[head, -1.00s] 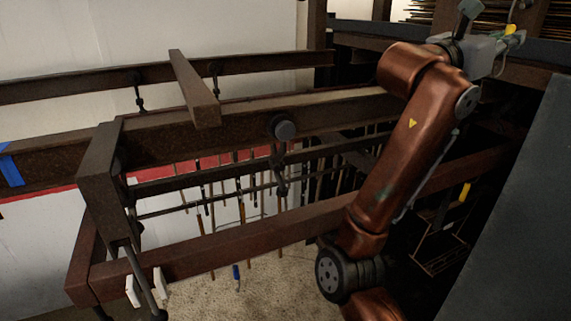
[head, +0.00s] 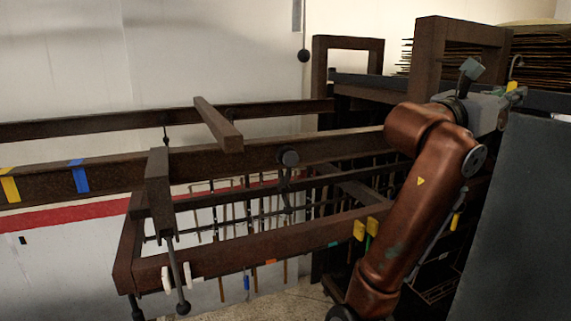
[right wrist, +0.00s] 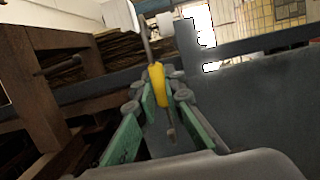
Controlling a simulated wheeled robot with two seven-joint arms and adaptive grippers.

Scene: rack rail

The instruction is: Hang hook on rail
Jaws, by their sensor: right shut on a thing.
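My right gripper (head: 510,92) is at the upper right in the head view, beyond my copper-coloured arm. In the right wrist view its green-sided fingers (right wrist: 158,95) are shut on the hook (right wrist: 158,84), which shows a yellow handle and a thin metal shaft. My left gripper is out of view.
Wooden beams (head: 270,247) frame the rail in front, and a short crosspiece (head: 218,125) sits on top. Yellow clips (head: 359,230) sit on the front beam. A dark panel (head: 520,220) stands at right. Stacked thin sheets (head: 535,58) lie behind the gripper.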

